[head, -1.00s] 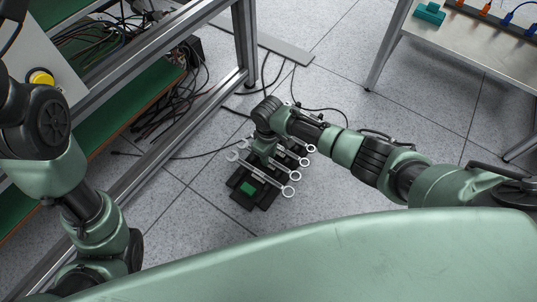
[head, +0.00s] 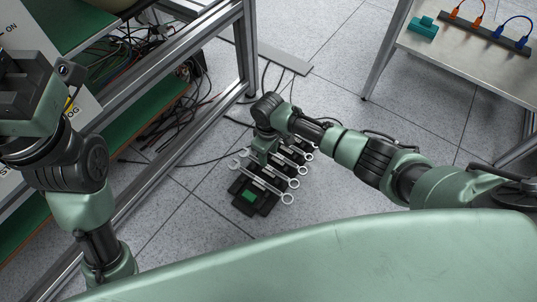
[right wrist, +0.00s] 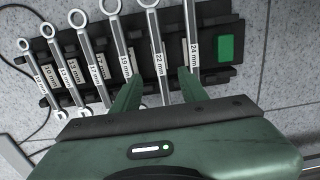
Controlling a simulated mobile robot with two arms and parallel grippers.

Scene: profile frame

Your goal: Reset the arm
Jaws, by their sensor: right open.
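My right gripper (head: 266,152) is over a black wrench rack (head: 245,204) on the floor, in the middle of the head view. In the right wrist view its green fingers (right wrist: 158,88) are open, with the 22 mm wrench (right wrist: 156,45) between them in the picture. I cannot tell whether they touch it. The 24 mm wrench (right wrist: 191,45) lies by the right finger, and several smaller labelled wrenches lie to the left.
A metal-framed shelf unit (head: 245,55) with tangled cables (head: 180,105) stands at the left, close to my left arm. A table (head: 470,65) with a teal block (head: 424,28) and a cable strip (head: 485,35) is at the upper right. Tiled floor between is mostly clear.

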